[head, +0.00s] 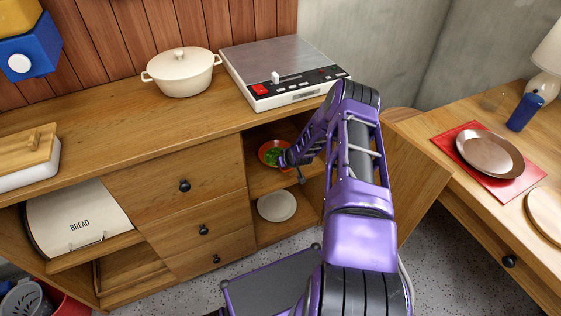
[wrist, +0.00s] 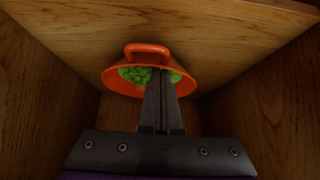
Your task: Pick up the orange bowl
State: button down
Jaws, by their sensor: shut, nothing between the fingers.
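The orange bowl (head: 264,151) stands on the upper shelf of the open cabinet compartment in the head view. It holds green contents (head: 273,155). In the wrist view the orange bowl (wrist: 114,84) has a loop handle on its rim, and green lumps show inside. My gripper (wrist: 162,75) is shut, with its fingertips together in front of the bowl's opening, hiding part of it. I cannot tell whether the fingertips touch the bowl. In the head view my gripper (head: 286,158) reaches into the compartment at the bowl's right side.
The compartment's wooden walls (wrist: 40,90) close in on both sides. A pale plate (head: 277,205) lies on the shelf below. The open cabinet door (head: 418,180) stands right of my arm. A white pot (head: 182,73) and a scale-like appliance (head: 283,70) stand on the counter above.

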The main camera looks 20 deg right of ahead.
jog(key=s+p, duration=0.1)
jog(key=s, duration=0.8)
jog(key=shift+d, duration=0.15)
jog(key=shift+w+f, duration=0.1)
